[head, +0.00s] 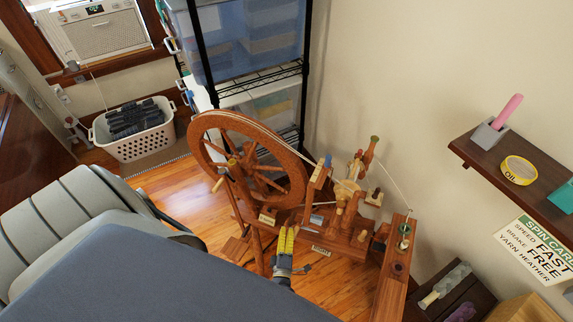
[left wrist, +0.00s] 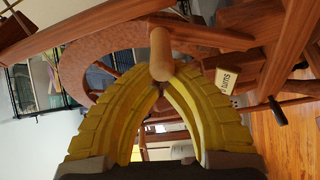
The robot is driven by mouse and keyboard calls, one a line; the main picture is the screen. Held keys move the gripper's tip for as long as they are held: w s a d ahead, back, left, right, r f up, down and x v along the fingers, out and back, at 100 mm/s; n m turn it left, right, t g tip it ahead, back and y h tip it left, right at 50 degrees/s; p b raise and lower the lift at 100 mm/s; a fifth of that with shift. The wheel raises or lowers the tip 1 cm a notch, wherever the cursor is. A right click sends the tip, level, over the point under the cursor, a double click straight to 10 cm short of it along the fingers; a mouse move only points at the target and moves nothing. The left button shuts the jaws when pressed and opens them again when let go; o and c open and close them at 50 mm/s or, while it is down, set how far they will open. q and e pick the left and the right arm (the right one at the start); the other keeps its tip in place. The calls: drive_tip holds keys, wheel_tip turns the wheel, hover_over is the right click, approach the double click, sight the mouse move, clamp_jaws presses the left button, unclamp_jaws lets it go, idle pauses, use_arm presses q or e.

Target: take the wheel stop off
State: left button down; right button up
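The spinning wheel (head: 247,160) stands on the wood floor in the middle of the head view. My left gripper (head: 287,229), with yellow fingers, reaches up to the lower part of its frame. In the left wrist view, a pale round-ended wooden peg (left wrist: 160,55), which looks like the wheel stop, points toward the camera. The left fingertips (left wrist: 160,78) come together on either side of the peg and appear shut on it. The head view hides the peg. My right gripper is not in view.
A grey chair (head: 90,200) and a blue-grey surface (head: 140,270) fill the lower left. A wire rack (head: 260,80) with bins stands behind the wheel. A wall shelf (head: 530,160) with an oil tin (head: 518,170) is at right. A laundry basket (head: 135,135) stands at the back left.

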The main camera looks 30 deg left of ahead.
use_arm(q)
drive_tip(key=s+d, duration=0.1)
drive_tip(key=s, duration=0.8)
drive_tip(key=shift+s, duration=0.25)
drive_tip(key=shift+d, duration=0.1)
idle(0.3)
